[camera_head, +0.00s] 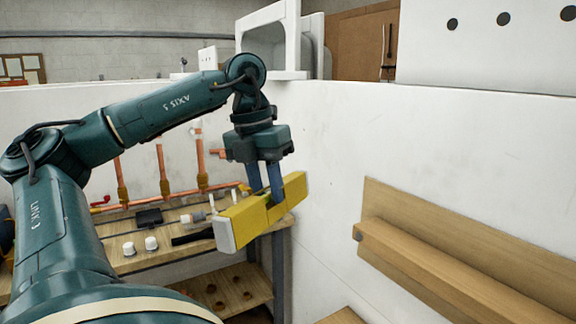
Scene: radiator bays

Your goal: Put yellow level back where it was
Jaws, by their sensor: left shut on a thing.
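A yellow level (242,222) with a pale end cap hangs in the air in the middle of the view, running from front left to back right. My left gripper (266,196) comes down on it from above and is shut on it near its middle. Behind and below the level is a wooden workbench (187,254). On the right wall is a wooden ledge (440,262) with a backboard, and its visible top is empty. My right gripper is not in view.
On the bench lie white caps (151,243), a dark block (148,217) and a black tool (192,237). Copper pipes (162,170) rise behind it. A white partition wall (335,150) stands close on the right. The bench has a lower shelf (226,290).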

